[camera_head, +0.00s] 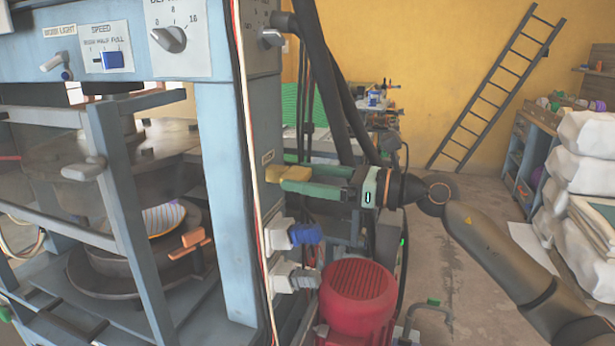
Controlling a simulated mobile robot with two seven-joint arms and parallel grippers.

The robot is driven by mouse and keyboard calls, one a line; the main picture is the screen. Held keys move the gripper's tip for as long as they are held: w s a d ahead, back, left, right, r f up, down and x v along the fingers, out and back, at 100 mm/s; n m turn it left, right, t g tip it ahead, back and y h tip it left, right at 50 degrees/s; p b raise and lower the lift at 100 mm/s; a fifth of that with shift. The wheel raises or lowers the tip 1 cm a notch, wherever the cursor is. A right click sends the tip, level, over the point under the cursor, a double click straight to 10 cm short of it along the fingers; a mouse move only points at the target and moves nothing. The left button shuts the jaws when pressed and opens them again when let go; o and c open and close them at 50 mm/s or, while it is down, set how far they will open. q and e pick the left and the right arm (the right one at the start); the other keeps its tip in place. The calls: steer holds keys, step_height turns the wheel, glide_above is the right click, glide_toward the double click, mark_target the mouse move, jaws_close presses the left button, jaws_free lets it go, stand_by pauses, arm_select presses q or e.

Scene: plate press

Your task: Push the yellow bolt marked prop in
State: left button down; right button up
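The yellow bolt (290,174) sticks out to the right from the right side of the press's blue-grey upright, beside a small label plate (267,157). My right gripper (300,181) reaches in from the right, with its green fingers level with the bolt. The fingertips overlap the bolt in this view. I cannot tell whether they touch it, hold it or are only beside it. The lettering on the label is too small to read.
The press frame (222,200) fills the left, with a switch panel (105,58) on top. Below the bolt are a blue connector (305,234) and a red motor (357,298). Black hoses (335,85) hang behind my gripper.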

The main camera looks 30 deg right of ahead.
jaws_close()
stand_by(0.5)
